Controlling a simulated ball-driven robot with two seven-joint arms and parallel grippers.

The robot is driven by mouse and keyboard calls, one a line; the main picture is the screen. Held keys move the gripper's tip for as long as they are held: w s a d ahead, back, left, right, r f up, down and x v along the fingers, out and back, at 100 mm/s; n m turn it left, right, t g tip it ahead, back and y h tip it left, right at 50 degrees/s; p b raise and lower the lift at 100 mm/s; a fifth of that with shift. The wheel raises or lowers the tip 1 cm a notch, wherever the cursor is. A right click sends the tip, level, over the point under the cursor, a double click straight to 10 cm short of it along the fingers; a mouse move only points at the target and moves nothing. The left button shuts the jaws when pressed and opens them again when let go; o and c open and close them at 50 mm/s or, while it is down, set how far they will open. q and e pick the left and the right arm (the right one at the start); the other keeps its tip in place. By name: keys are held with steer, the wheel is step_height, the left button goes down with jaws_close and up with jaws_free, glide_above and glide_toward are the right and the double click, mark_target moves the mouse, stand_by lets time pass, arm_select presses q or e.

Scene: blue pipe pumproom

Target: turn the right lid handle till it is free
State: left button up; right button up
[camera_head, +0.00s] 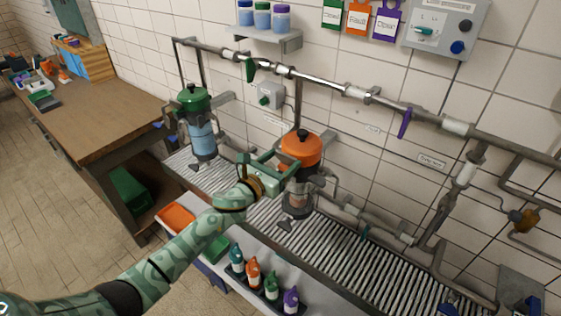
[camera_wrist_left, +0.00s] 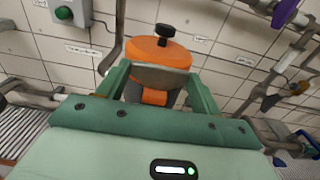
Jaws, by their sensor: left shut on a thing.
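The right lid (camera_head: 301,148) is orange with a black knob on top and sits on a clear-bodied filter housing (camera_head: 297,200) by the wall. It also shows in the left wrist view (camera_wrist_left: 158,52). My left gripper (camera_head: 282,168) is at its near left side. In the left wrist view, the green fingers of this gripper (camera_wrist_left: 160,88) stand either side of the right lid handle (camera_wrist_left: 160,76), a grey bar with orange below it. They are shut on it. The finger contact is partly hidden. My right gripper is in neither view.
A second housing with a green lid (camera_head: 193,98) stands to the left. A pipe (camera_head: 330,84) with green and purple valve levers runs along the wall behind. Several coloured bottles (camera_head: 253,272) stand in front, below the grated ledge (camera_head: 370,262). A wooden bench (camera_head: 90,85) is at left.

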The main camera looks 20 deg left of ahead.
arm_select(q)
steer(key=n+y+b, duration=0.1)
steer(key=y, duration=0.1)
steer(key=d+n+t+y, duration=0.1)
steer(key=n+y, duration=0.1)
steer(key=y, duration=0.1)
steer(key=shift+s+f+n+b, duration=0.1)
steer(key=shift+n+b, duration=0.2)
steer(key=shift+b, duration=0.1)
steer(key=shift+n+y, duration=0.4)
steer(key=shift+y, duration=0.5)
steer(key=o, duration=1)
steer(key=shift+s, duration=0.1)
steer(key=s, duration=1.6)
steer(key=shift+d, duration=0.45)
